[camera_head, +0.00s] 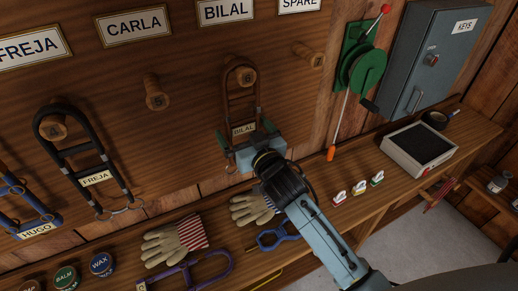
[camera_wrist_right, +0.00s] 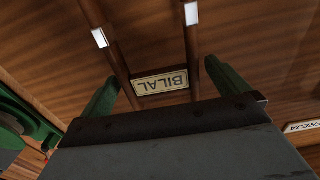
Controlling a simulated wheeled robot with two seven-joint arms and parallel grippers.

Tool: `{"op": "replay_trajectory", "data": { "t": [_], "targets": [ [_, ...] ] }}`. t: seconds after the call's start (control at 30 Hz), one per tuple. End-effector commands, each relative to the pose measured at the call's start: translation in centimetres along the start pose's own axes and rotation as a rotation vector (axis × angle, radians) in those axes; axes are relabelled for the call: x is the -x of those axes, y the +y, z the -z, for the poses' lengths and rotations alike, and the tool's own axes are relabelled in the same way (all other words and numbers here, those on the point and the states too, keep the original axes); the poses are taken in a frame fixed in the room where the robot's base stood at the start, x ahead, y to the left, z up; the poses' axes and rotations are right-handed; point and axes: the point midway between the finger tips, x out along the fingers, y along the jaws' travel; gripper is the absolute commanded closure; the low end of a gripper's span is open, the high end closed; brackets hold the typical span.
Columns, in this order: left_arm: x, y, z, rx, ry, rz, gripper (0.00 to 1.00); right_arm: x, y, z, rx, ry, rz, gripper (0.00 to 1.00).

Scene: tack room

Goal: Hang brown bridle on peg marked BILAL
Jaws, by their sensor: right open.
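The brown bridle (camera_head: 227,98) hangs with its top loop over the wooden peg (camera_head: 246,76) below the BILAL sign (camera_head: 225,11). Its small BILAL tag (camera_head: 244,129) faces outward. My right gripper (camera_head: 246,132) is open at the lower part of the bridle. Its green fingers stand on either side of the two straps, apart from them as far as I can tell. In the right wrist view the BILAL tag (camera_wrist_right: 160,82) and both straps (camera_wrist_right: 118,65) show between the open fingers (camera_wrist_right: 170,88). My left gripper is not in view.
A black bridle (camera_head: 78,160) tagged FREJA and a blue one (camera_head: 38,222) tagged HUGO hang to the left. The CARLA peg (camera_head: 155,95) is bare. A green reel (camera_head: 362,70) and grey key cabinet (camera_head: 432,60) are at right. Gloves (camera_head: 175,240) lie on the shelf below.

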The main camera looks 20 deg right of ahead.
Motion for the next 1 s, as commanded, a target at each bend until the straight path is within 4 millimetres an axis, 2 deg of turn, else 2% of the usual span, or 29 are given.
{"op": "replay_trajectory", "data": {
  "t": [0.03,0.2,0.4,0.6,0.83,0.93,1.0],
  "targets": [
    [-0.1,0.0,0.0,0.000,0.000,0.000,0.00,1.2,0.0,-0.2,-0.001,-0.002,0.000,0.00],
    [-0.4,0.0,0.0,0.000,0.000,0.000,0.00,5.0,0.0,-0.2,0.000,-0.001,0.000,0.00],
    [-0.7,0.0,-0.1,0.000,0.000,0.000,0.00,8.5,0.0,-0.1,0.000,0.001,0.000,0.00],
    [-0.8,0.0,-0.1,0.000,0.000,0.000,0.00,10.2,0.0,0.1,0.001,0.003,0.000,0.00],
    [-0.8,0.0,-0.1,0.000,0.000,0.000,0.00,10.6,0.1,0.0,0.001,-0.003,-0.002,0.00],
    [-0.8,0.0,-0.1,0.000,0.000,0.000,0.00,11.0,0.5,-1.0,0.002,-0.059,-0.021,0.00],
    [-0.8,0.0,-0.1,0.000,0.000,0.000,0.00,11.8,1.2,-2.6,0.004,-0.147,-0.046,0.00]
  ]
}}
